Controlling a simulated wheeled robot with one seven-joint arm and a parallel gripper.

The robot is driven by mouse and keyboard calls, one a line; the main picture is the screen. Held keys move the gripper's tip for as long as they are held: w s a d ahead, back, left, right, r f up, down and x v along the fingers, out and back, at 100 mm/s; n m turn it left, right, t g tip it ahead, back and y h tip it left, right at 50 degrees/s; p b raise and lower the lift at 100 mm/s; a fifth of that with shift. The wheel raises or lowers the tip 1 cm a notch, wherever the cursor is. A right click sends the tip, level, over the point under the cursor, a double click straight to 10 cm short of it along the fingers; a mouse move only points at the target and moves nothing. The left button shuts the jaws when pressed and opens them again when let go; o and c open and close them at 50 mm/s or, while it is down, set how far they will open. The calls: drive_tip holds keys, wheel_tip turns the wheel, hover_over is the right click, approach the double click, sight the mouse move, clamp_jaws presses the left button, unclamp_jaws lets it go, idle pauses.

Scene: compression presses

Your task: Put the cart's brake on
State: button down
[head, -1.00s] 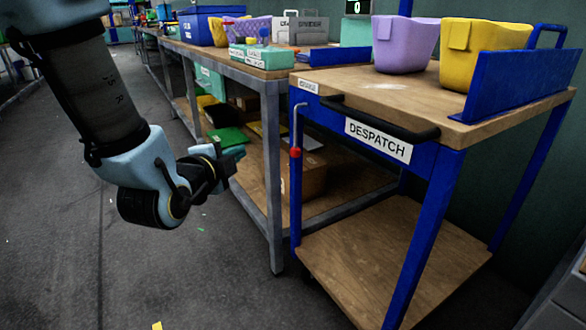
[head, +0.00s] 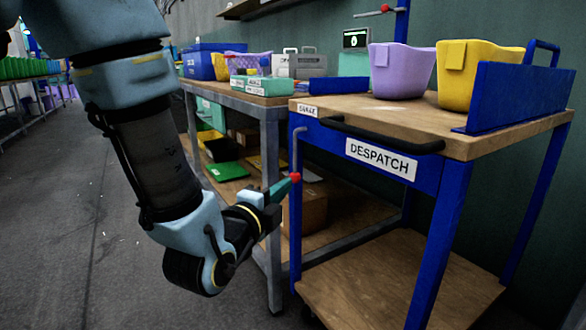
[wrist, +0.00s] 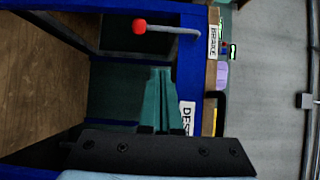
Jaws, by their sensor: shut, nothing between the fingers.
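The cart (head: 440,183) has a blue frame, a wooden top and a DESPATCH label. Its brake lever (head: 298,150) is a grey rod with a red knob (head: 295,177), hanging down by the front left leg, below a small BRAKE label (head: 308,110). In the wrist view the red knob (wrist: 139,26) and rod (wrist: 172,30) lie beyond my fingertips. My gripper (head: 284,187) is shut and empty, its teal fingers just left of the knob in the head view. The wrist view shows the closed fingers (wrist: 158,75) apart from the knob; whether they touch is unclear in the head view.
A purple bin (head: 400,70) and a yellow bin (head: 470,75) stand on the cart's top. A black push handle (head: 385,135) crosses its front. A grey-framed workbench (head: 272,190) stands close on the left. The floor (head: 90,240) at left is clear.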

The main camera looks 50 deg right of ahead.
drive_tip(key=b, duration=0.1)
approach(295, 169)
drive_tip(key=s+d+r, duration=0.2)
drive_tip(key=s+d, duration=0.1)
drive_tip(key=d, duration=0.2)
drive_tip(key=w, duration=0.1)
drive_tip(key=w+d, duration=0.1)
drive_tip(key=shift+w, duration=0.25)
drive_tip(key=shift+w+d+b, duration=0.35)
drive_tip(key=shift+w+d, duration=0.05)
drive_tip(key=shift+w, duration=0.1)
drive_tip(key=shift+f, duration=0.1)
drive_tip(key=shift+w+d+b, duration=0.1)
drive_tip(key=shift+w+b, duration=0.1)
drive_tip(key=shift+b, duration=0.45)
